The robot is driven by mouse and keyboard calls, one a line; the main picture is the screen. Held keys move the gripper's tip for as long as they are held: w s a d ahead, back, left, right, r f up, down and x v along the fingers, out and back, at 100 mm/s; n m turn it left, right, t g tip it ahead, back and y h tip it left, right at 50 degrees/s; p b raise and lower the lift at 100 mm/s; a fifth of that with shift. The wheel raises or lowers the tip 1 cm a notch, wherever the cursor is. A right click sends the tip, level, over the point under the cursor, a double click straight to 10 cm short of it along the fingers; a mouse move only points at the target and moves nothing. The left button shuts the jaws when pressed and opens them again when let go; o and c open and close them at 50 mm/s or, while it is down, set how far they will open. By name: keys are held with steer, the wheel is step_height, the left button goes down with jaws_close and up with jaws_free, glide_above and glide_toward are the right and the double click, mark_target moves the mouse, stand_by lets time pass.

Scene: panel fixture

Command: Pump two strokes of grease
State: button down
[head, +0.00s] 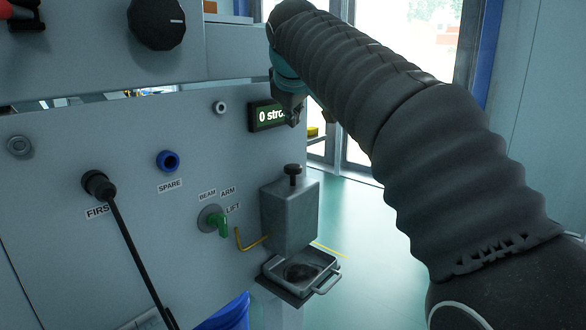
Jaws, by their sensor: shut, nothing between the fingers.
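A grey metal box (289,217), which looks like the grease pump, is mounted on the panel at the lower right. A black knob (292,171) on a short stem stands upright on its top. A bent yellow tube (250,243) comes out of its left side. A small display (264,116) reads "0 stro", with the rest hidden behind my gripper. My gripper (294,121) is shut and empty, above the knob and apart from it. It looks small and dark against the display, partly hidden by my arm.
A metal tray (327,284) with a handle and dark contents sits below the box. The panel carries a green lever (223,226), a blue SPARE socket (168,161) and a black plug (98,184) with a hanging cable. Open floor (370,270) lies right.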

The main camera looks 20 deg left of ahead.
steer(key=b, duration=0.6)
glide_above(292, 166)
steer(key=f, duration=0.6)
steer(key=shift+s+d+f, duration=0.15)
steer(key=shift+s, duration=0.1)
steer(key=shift+f+b, duration=0.3)
steer(key=shift+f, duration=0.2)
steer(key=shift+f, duration=0.1)
steer(key=shift+f, duration=0.35)
steer(key=shift+f+b, duration=0.95)
steer(key=shift+f, duration=0.35)
stand_by(1.5)
steer(key=shift+r, duration=0.1)
steer(key=shift+r+p, duration=1.65)
steer(key=shift+p, duration=0.3)
steer(key=shift+r, duration=0.1)
step_height(292, 166, up, 5)
steer(key=p, duration=0.5)
